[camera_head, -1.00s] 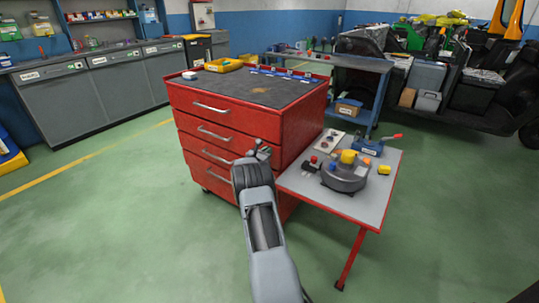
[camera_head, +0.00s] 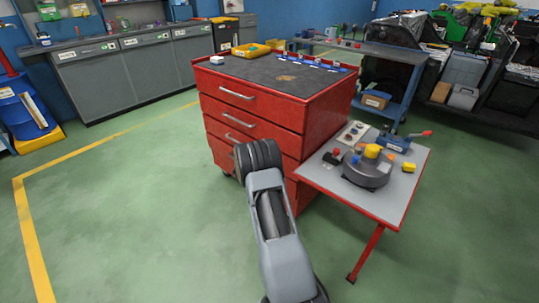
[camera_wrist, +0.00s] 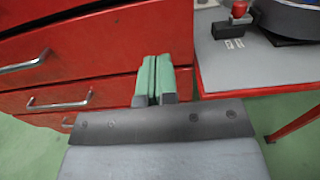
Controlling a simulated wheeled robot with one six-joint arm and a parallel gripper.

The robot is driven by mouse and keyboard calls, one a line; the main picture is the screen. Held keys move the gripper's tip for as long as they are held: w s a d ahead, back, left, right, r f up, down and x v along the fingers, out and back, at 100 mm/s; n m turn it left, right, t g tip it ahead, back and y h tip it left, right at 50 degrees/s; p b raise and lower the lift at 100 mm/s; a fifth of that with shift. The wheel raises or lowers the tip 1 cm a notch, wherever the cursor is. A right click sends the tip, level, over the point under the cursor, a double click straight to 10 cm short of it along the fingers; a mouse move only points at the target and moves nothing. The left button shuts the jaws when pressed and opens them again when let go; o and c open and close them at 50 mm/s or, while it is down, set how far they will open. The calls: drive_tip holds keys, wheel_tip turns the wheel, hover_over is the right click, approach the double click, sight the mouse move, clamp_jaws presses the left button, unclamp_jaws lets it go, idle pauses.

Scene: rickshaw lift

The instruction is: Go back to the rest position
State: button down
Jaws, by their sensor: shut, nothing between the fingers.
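My gripper (camera_wrist: 153,80) shows in the wrist view with its two green-padded fingers together and nothing between them. It is in front of the red drawer cabinet (camera_wrist: 95,45), near the cabinet's right edge and left of the grey side table (camera_wrist: 240,68). In the head view my arm reaches up the middle of the picture toward the red cabinet (camera_head: 270,105). The gripper itself is hidden there behind my arm.
The side table (camera_head: 398,190) holds a round dark device (camera_head: 367,172), a blue vise-like tool (camera_head: 394,143) and small coloured parts. A blue workbench (camera_head: 400,62) stands behind. Green floor (camera_head: 130,220) is clear at left.

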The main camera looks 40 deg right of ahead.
drive_tip(key=s+a+f+m+g+y+p, duration=0.1)
drive_tip(key=s+a+f+m+g+y, duration=0.35)
drive_tip(key=s+a+m, duration=0.35)
drive_tip(key=s+a+r+m+g+y+p, duration=0.3)
drive_tip(key=s+a+r+m+y+p, duration=0.15)
drive_tip(key=s+r, duration=0.2)
drive_tip(key=s+a+r+m+t+y+p, duration=0.2)
drive_tip(key=a+r+p, duration=0.3)
drive_tip(key=a+r, duration=0.3)
drive_tip(key=s+a+r+m+t+y+p, duration=0.3)
drive_tip(key=a+r, duration=0.6)
drive_tip(key=r, duration=0.3)
drive_tip(key=s+a+r+m+t+y+p, duration=0.2)
drive_tip(key=s+a+r+p, duration=0.3)
drive_tip(key=r, duration=0.5)
drive_tip(key=a+t+y+p, duration=0.1)
drive_tip(key=a+p, duration=0.1)
drive_tip(key=a, duration=0.1)
drive_tip(key=shift+s+a+y, duration=0.25)
drive_tip(key=shift+s+y, duration=0.05)
drive_tip(key=shift+y, duration=0.1)
drive_tip(key=shift+m, duration=0.25)
